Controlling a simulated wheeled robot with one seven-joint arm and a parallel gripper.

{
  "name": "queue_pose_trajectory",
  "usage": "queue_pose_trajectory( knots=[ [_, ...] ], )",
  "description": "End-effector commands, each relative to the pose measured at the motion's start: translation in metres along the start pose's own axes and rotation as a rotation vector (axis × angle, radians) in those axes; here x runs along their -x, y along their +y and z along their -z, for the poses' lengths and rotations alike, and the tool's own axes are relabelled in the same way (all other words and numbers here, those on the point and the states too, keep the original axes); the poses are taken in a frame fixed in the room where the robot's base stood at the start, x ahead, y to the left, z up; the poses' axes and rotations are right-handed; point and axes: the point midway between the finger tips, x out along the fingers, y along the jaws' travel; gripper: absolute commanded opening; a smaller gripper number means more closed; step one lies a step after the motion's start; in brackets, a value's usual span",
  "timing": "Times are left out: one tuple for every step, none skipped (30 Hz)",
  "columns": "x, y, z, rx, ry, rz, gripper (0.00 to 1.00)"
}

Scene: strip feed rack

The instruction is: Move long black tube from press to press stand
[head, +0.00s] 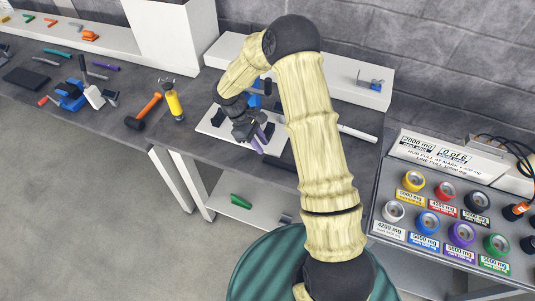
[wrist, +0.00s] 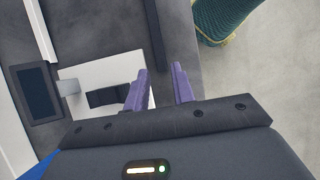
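A long black bar, which looks like the long black tube, lies along the front edge of the dark bench in the head view (head: 281,163). It also shows in the wrist view (wrist: 157,45), beyond my fingertips. A white plate (head: 210,124) lies under my gripper, with blue parts behind it largely hidden by my arm; I cannot tell surely which is press and which is stand. The plate also shows in the wrist view (wrist: 98,73), carrying a black block (wrist: 105,96).
A white raised shelf (head: 340,84) runs behind. A white rod (head: 358,133) lies right. A rack of coloured rolls (head: 463,234) stands at right, a green ribbed bin (head: 257,266) in front.

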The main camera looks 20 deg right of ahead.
Motion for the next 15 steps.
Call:
queue_pose_trajectory(
  knots=[
    [0.009, 0.001, 0.002, -0.003, 0.004, -0.004, 0.25],
    [0.014, 0.001, 0.001, -0.003, 0.004, -0.003, 0.25],
    [0.021, 0.001, 0.001, -0.004, 0.004, -0.001, 0.25],
    [0.026, 0.002, 0.001, -0.004, 0.003, -0.002, 0.25],
    [0.031, 0.002, 0.000, -0.004, 0.004, -0.001, 0.25],
    [0.035, 0.002, 0.000, -0.005, 0.002, 0.000, 0.25],
    [0.039, 0.002, -0.001, -0.005, 0.002, 0.001, 0.25],
    [0.041, 0.002, -0.001, -0.005, 0.002, 0.001, 0.25],
    [0.044, 0.002, -0.001, -0.005, 0.002, 0.002, 0.25],
    [0.045, 0.002, -0.001, -0.004, 0.001, 0.003, 0.25],
    [0.046, 0.002, -0.002, -0.004, 0.001, 0.003, 0.25],
    [0.047, 0.001, -0.002, -0.003, 0.000, 0.004, 0.25],
    [0.048, 0.001, -0.002, -0.003, 0.000, 0.004, 0.25],
    [0.048, 0.001, -0.002, -0.003, 0.000, 0.004, 0.25],
    [0.048, 0.001, -0.002, -0.003, 0.000, 0.004, 0.25]
  ],
)
